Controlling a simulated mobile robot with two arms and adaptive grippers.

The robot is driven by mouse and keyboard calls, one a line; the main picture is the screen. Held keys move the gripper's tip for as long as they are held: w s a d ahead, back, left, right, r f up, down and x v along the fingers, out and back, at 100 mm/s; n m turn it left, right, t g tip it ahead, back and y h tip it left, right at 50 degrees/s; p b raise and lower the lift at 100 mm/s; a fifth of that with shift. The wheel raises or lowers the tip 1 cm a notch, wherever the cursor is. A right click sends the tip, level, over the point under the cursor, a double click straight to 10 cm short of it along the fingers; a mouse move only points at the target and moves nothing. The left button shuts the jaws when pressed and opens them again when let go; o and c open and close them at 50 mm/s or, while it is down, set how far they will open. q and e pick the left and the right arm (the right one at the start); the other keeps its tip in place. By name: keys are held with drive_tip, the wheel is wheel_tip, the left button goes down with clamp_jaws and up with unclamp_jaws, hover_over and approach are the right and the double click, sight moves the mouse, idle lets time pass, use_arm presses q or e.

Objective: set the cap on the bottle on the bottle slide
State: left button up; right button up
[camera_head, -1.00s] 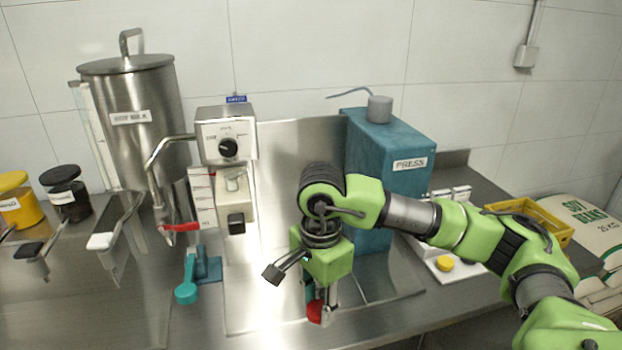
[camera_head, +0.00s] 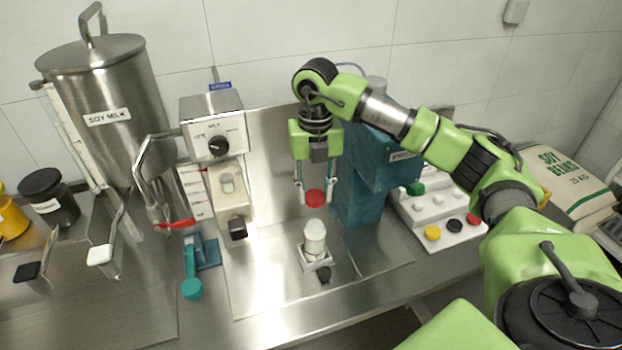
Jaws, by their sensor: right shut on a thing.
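The bottle (camera_head: 315,237) is white and stands upright on the bottle slide (camera_head: 315,262), a small pale base with a dark knob at its front, on the steel counter. The red cap (camera_head: 315,198) is held between the fingertips of my right gripper (camera_head: 315,194), which is shut on it and points down. In the picture the cap shows just above the bottle's top, with a gap between them. My left gripper is not in view.
A white cap tray (camera_head: 443,215) with green, yellow, black and red caps stands at right. The teal press (camera_head: 362,185) stands behind my right arm. The milk dispenser (camera_head: 214,150), teal lever (camera_head: 192,270) and soy milk tank (camera_head: 105,95) stand left.

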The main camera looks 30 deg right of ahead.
sight(315, 223)
drive_tip(key=shift+s+f+b, duration=0.15)
drive_tip(key=shift+f+b, duration=0.7)
drive_tip(key=shift+f, duration=0.3)
drive_tip(key=shift+f+b, duration=1.5)
drive_tip(key=shift+f, duration=0.75)
drive_tip(key=shift+f, duration=0.15)
drive_tip(key=shift+f+b, duration=0.55)
drive_tip(key=shift+b, duration=0.05)
drive_tip(key=o, duration=0.7)
drive_tip(key=shift+o, duration=0.2)
drive_tip(key=o, duration=0.6)
drive_tip(key=shift+c, duration=0.2)
